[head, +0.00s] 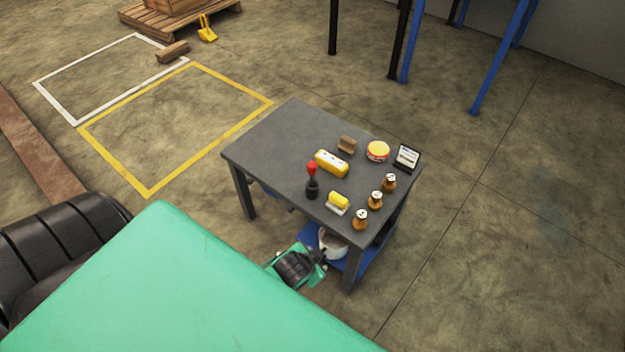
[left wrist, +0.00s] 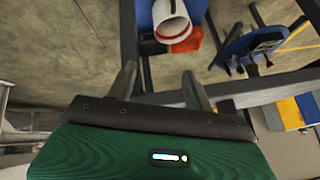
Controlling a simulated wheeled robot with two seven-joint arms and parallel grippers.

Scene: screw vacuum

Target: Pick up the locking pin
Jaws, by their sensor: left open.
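I cannot single out the locking pin with certainty. A red-topped upright piece with a black base (head: 312,182) stands on the dark table (head: 262,150) in the head view. My left gripper (head: 322,256) is low beside the table's near side, next to a white bucket on the lower shelf. In the left wrist view my left gripper (left wrist: 160,72) is open, its two fingers apart with nothing between them. Beyond the fingertips are the white bucket (left wrist: 172,22) with a red rim and an orange-red piece (left wrist: 187,42). My right gripper is in neither view.
The tabletop holds a yellow box (head: 331,163), a brown block (head: 347,145), a round yellow tin (head: 377,151), a small display (head: 407,157), a yellow piece on a white base (head: 338,203) and several amber bottles (head: 361,219). The blue lower shelf (head: 370,256) and table legs are close to my gripper.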

